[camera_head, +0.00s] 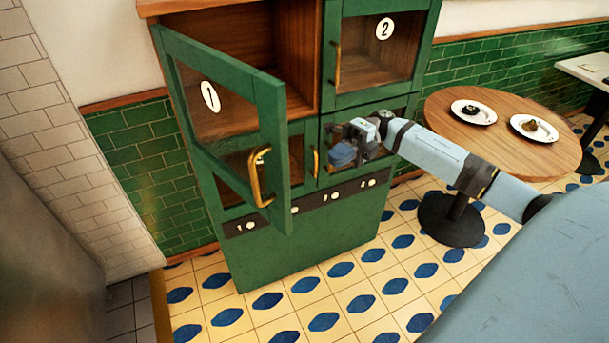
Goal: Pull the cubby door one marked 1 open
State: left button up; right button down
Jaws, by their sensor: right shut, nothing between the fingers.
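The cubby door marked 1 (268,100) is a green-framed glass door with a white oval label. It stands swung out from the green cabinet, and the upper left cubby (262,45) behind it shows bare wood inside. Its brass handle (255,178) is on the door's free edge, with nothing on it. My right gripper (340,150) is shut and empty, to the right of that handle and clear of it, in front of the lower right part of the cabinet. My left gripper is not in view.
Door 2 (385,29) is closed at the upper right, with a brass handle (337,63). A round wooden table (447,110) with two plates of food stands to the right. The tiled floor (300,290) before the cabinet is clear.

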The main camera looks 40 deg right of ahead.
jog(key=p, duration=0.4)
send_near(290, 190)
jog(key=w+a+f, duration=0.2)
jog(key=a+f, duration=0.2)
jog(key=a, duration=0.3)
jog(key=shift+a, duration=0.25)
jog(key=shift+a, duration=0.1)
